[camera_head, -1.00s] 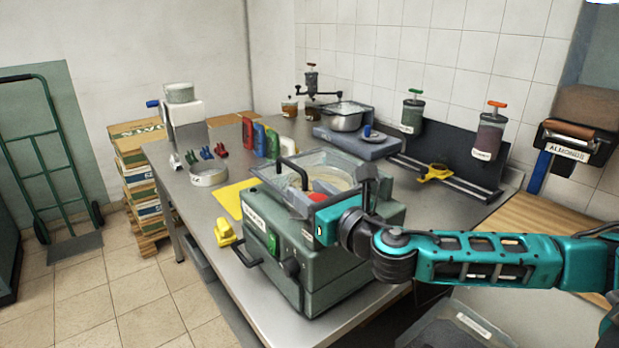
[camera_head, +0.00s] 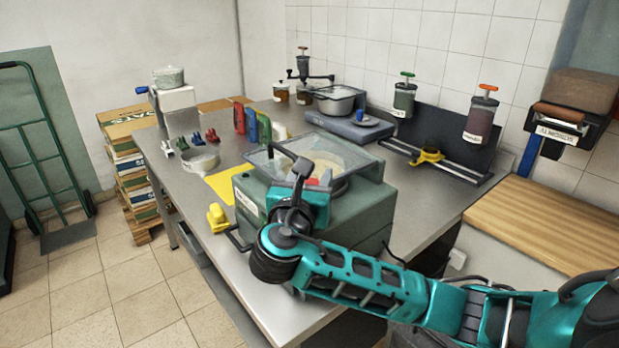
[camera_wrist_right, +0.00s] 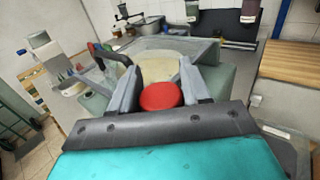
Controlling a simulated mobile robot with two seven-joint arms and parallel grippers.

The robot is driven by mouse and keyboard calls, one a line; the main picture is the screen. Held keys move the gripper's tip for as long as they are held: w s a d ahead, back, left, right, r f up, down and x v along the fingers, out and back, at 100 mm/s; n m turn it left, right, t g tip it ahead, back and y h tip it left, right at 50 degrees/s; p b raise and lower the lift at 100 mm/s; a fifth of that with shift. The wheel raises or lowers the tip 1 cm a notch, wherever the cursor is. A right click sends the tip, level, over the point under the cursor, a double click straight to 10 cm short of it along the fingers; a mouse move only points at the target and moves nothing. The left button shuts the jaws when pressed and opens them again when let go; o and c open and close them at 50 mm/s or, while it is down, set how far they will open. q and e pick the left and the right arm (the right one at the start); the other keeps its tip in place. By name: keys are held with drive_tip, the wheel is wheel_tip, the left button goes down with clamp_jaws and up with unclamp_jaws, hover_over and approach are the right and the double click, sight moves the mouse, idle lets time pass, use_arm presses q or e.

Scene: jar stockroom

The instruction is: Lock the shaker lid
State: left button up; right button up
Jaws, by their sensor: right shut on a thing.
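The shaker (camera_head: 355,215) is a green box-shaped machine on the steel table. Its clear lid (camera_head: 350,153) with a grey rim lies over the top, and a pale round sieve shows through it. My right gripper (camera_wrist_right: 160,82) is shut on the red knob, one grey finger on each side. It also shows in the head view (camera_head: 308,184). My left gripper is out of view.
A scale with a pot (camera_head: 338,99) and jars with pump tops (camera_head: 481,115) are at the back.

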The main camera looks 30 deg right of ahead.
drive_tip(key=shift+d+r+m+g+h, duration=0.1)
drive_tip(key=shift+m+g+h, duration=0.6)
drive_tip(key=shift+m+g, duration=0.1)
drive_tip(key=shift+s+g, duration=0.1)
drive_tip(key=shift+g, duration=0.2)
drive_tip(key=o, duration=1)
drive_tip(key=shift+c, duration=0.2)
drive_tip(key=v, duration=1.2)
drive_tip(key=shift+s+a, duration=0.25)
drive_tip(key=shift+a, duration=0.1)
